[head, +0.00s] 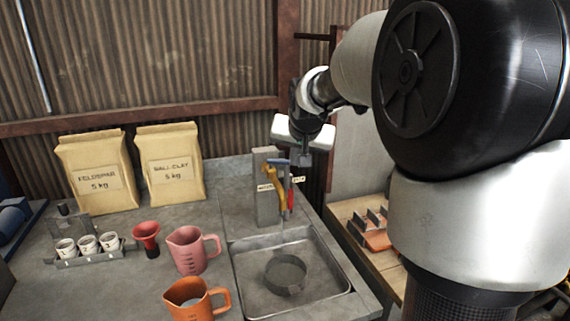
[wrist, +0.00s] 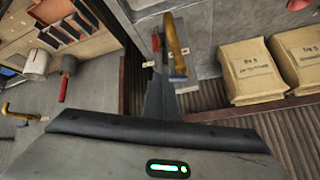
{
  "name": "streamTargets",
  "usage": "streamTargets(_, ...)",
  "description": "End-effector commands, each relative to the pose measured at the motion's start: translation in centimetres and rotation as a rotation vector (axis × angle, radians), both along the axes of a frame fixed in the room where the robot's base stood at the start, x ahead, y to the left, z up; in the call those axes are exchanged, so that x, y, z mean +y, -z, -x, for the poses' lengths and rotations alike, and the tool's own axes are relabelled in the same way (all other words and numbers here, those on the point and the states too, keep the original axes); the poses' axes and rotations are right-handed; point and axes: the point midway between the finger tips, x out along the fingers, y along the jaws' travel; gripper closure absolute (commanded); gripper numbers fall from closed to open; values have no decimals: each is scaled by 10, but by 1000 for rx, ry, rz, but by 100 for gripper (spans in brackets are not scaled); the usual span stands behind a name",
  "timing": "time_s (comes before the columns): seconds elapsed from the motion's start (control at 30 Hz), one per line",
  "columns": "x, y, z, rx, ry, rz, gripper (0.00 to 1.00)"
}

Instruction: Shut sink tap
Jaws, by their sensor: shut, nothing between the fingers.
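The sink tap (head: 275,180) is a yellow, bent body on a grey upright block (head: 266,205), with a blue lever (head: 276,162) on top. It stands at the back edge of the steel sink (head: 338,283). In the wrist view the yellow tap (wrist: 178,62) lies just beyond my fingertips. My gripper (head: 304,160) is shut and empty, close to the lever on its right side. I cannot tell whether they touch. Whether water runs from the spout is unclear.
A round grey ring-like piece (head: 285,273) lies in the sink. A pink jug (head: 189,252), an orange jug (head: 190,305) and a red funnel (head: 146,236) stand to its left. Two paper sacks (head: 97,172) stand at the back. A wooden bench (head: 345,212) is at right.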

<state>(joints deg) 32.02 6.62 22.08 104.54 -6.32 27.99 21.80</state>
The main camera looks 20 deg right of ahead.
Motion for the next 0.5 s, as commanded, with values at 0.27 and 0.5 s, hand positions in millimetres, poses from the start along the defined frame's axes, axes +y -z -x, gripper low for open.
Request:
streamTargets(0.27,6,-10,13,-63,-150,232,100)
streamTargets(0.5,-1,20,-16,-61,-149,226,100)
